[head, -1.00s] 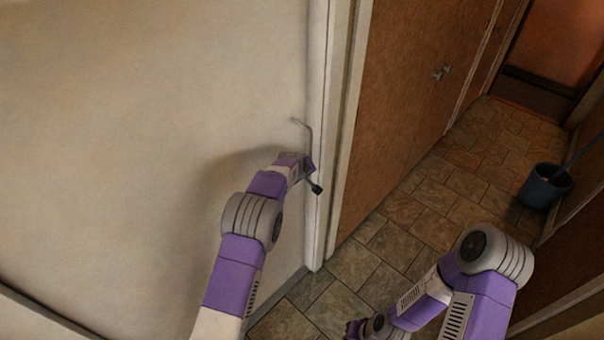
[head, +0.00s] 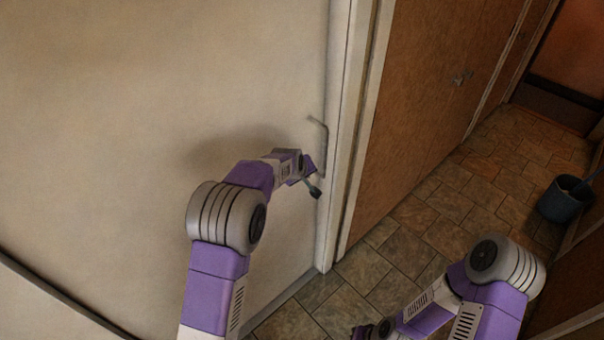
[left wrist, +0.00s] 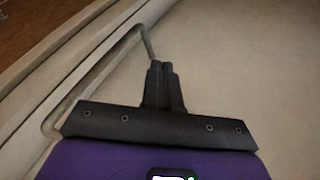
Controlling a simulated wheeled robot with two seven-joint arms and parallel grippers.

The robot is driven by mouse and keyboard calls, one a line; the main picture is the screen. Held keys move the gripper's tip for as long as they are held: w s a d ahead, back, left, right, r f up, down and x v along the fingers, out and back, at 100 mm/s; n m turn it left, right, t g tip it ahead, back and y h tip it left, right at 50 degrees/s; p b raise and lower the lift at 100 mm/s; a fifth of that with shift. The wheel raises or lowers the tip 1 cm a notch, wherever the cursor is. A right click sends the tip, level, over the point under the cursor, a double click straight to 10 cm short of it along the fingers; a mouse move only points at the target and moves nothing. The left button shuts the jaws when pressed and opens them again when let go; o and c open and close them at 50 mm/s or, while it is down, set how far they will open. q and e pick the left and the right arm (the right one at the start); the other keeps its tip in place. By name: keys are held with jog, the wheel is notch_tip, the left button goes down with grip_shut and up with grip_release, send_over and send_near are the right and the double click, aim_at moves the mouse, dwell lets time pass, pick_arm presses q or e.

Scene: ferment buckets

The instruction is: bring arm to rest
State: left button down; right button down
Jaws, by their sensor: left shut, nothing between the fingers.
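My left gripper (head: 315,191) is beside the pale door, just below and left of a bent metal handle (head: 325,140) near the door's edge. In the left wrist view the black fingers (left wrist: 162,82) are together with nothing between them. The handle (left wrist: 92,82) shows there on the left, its upper end running down close to the fingertips; I cannot tell if they touch. My right arm is at the lower right in the head view. Only a dark bit of its hand end (head: 362,332) shows at the bottom edge, and its fingers cannot be made out.
The pale door (head: 150,80) fills the left, with a white frame (head: 345,130) beside it. Brown cupboard doors (head: 430,90) stand to the right. A blue bucket (head: 562,203) stands on the tiled floor (head: 400,245) at the far right. The floor between is clear.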

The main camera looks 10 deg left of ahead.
pick_arm(q)
jog(key=s+a+f+m+g, duration=0.1)
jog(key=s+f+g, duration=0.1)
jog(key=s+f, duration=0.8)
jog(key=s+a+f+m+g, duration=0.1)
jog(key=s+a+f+g, duration=0.1)
jog(key=s+f, duration=0.75)
jog(key=s+d+f+m+g+h, duration=0.1)
jog(key=s+f, duration=0.3)
jog(key=s, duration=0.6)
jog(key=s+d+f+m+g+h+b, duration=0.1)
jog(key=s+d+f, duration=0.3)
jog(key=s, duration=0.6)
jog(key=shift+d+g+h+b, duration=0.15)
jog(key=shift+g+h+b, duration=0.15)
jog(key=shift+g+h, duration=0.15)
